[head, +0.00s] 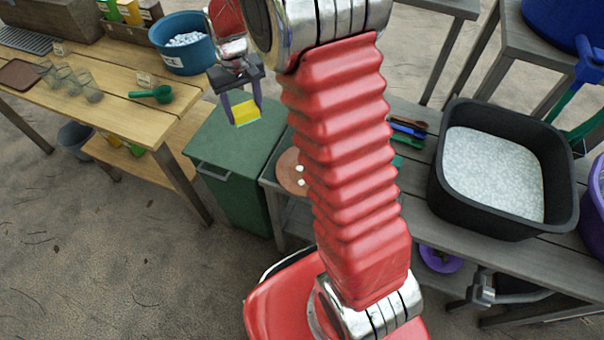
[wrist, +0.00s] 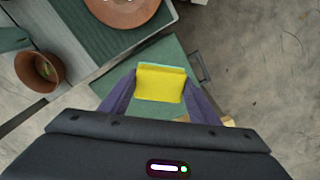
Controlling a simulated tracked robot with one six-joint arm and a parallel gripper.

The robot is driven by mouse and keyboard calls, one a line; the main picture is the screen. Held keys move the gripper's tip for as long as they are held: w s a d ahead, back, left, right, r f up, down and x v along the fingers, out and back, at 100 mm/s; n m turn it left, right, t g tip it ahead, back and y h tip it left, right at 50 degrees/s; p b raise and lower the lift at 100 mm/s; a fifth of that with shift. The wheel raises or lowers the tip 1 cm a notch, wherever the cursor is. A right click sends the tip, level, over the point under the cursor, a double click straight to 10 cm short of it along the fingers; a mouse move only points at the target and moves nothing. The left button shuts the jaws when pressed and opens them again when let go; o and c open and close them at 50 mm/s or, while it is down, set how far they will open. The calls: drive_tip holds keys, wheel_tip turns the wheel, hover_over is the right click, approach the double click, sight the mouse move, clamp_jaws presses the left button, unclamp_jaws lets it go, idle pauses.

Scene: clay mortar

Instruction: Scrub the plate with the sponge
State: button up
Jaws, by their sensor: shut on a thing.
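My gripper (head: 243,112) is shut on a yellow sponge (head: 246,112) with a thin green layer, held up in the air over the green lidded bin. The sponge also shows between the fingers in the wrist view (wrist: 160,85). The plate (head: 290,172) is a round terracotta-brown disc on the grey bench, partly hidden behind my arm in the head view. A few small white spots lie on it. In the wrist view the plate (wrist: 122,12) is cut off by the top edge, ahead of the sponge and apart from it.
The green bin (head: 232,150) stands between the wooden table (head: 120,110) and the grey bench. A black basin (head: 440,190) of foamy water sits on the bench at right. A brown pot (wrist: 38,70) stands left of the plate in the wrist view.

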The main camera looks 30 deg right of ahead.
sight(256, 106)
idle(0.3)
drive_tip(key=shift+d, duration=0.3)
drive_tip(key=d, duration=0.2)
drive_tip(key=shift+s+d+r+m, duration=0.3)
drive_tip(key=shift+s+d+r, duration=0.05)
drive_tip(key=shift+r, duration=0.05)
drive_tip(key=s+d+f, duration=0.4)
drive_tip(key=s, duration=0.4)
drive_tip(key=s+d+f, duration=0.4)
drive_tip(key=s+d, duration=0.1)
drive_tip(key=s, duration=0.3)
drive_tip(key=shift+s, duration=0.1)
